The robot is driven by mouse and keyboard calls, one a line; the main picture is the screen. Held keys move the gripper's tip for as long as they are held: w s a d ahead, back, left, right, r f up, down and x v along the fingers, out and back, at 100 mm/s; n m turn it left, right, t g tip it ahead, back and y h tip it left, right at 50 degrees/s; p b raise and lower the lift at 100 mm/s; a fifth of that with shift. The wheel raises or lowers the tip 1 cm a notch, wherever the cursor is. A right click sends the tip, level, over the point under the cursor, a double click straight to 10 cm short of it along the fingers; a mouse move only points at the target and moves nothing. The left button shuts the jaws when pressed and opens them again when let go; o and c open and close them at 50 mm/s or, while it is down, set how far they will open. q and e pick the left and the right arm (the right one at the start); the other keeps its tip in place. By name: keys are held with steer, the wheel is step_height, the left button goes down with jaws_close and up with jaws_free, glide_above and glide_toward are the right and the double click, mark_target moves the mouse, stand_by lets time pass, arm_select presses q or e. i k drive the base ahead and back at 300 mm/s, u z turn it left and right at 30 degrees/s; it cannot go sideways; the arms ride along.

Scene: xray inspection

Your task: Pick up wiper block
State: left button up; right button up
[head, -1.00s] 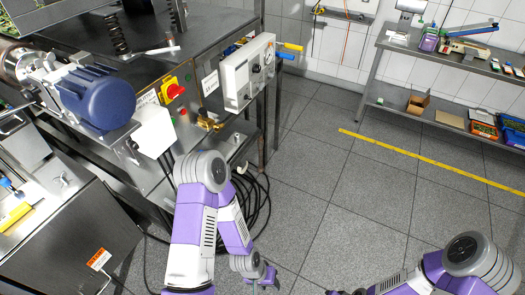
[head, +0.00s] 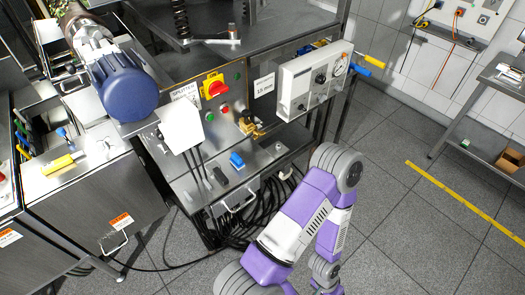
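A small blue block (head: 237,160) lies on the lower metal ledge of the machine, and a dark block (head: 220,177) lies just in front of it. I cannot tell for certain which thing is the wiper block. My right gripper is out of view.
The machine has a blue motor (head: 122,86), a red knob (head: 214,88) and a white gauge panel (head: 312,82). Black cables (head: 247,222) hang below the ledge. A steel cabinet (head: 95,215) stands at left. Grey floor (head: 405,235) is clear at right.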

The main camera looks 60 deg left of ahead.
mark_target(235, 160)
steer(key=i, duration=0.3)
steer(key=u, duration=3.1)
